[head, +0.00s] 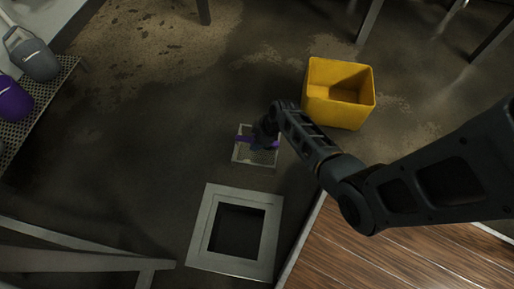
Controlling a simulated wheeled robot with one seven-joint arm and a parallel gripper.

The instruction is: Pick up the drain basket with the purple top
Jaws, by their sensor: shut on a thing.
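The drain basket with the purple top (243,152) is near the middle of the head view, a small grey square basket with a purple bar across it. My gripper (263,140) reaches over it from the right and is shut on the purple top. The fingertips are dark and partly hidden by my wrist. I cannot tell whether the basket touches the floor or hangs just above it.
A square drain opening with a grey frame (204,225) lies in the floor below the basket. A yellow bin (338,112) stands to the upper right. A perforated shelf (40,105) with a grey bucket (36,60) and a purple bucket (12,100) is at left.

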